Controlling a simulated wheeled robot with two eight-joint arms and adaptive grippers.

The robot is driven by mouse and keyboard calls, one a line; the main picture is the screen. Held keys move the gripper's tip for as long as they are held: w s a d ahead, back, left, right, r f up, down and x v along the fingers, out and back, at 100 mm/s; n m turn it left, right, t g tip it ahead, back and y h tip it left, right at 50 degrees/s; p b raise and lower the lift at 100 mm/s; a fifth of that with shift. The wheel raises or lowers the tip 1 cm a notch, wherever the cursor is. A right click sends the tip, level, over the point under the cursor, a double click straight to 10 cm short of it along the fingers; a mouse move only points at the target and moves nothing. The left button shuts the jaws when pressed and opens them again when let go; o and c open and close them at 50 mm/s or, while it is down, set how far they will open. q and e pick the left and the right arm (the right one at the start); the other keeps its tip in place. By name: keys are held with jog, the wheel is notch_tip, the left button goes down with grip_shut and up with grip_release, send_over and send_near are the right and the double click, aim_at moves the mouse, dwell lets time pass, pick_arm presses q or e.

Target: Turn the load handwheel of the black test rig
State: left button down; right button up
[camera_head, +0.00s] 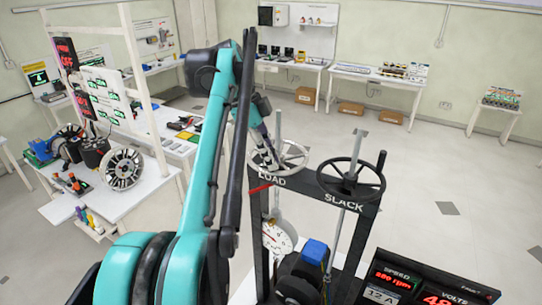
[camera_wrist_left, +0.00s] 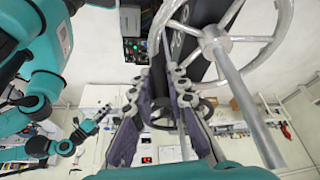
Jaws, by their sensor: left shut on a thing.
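The load handwheel (camera_head: 291,157) is a pale metal spoked wheel on top of the black test rig (camera_head: 300,181), behind the LOAD label. It is large at the top right of the left wrist view (camera_wrist_left: 222,48), with its thick metal shaft. My left gripper (camera_head: 267,160) is at the wheel's left part, shut on its rim; the exact contact is small and partly hidden. Its fingers (camera_wrist_left: 158,78) show in the left wrist view. My right gripper is not in the head view; teal arm links at the left of the wrist view show no clear jaws.
The black slack handwheel (camera_head: 351,176) stands close to the right. A round dial gauge (camera_head: 277,237) hangs below the load wheel. A display panel (camera_head: 420,285) is at the bottom right. A white bench (camera_head: 130,205) with parts is at the left. The floor to the right is open.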

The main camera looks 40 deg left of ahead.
pick_arm(q)
jog(key=c, duration=1.5)
grip_release()
jog(key=shift+w, duration=0.1)
jog(key=v, duration=1.2)
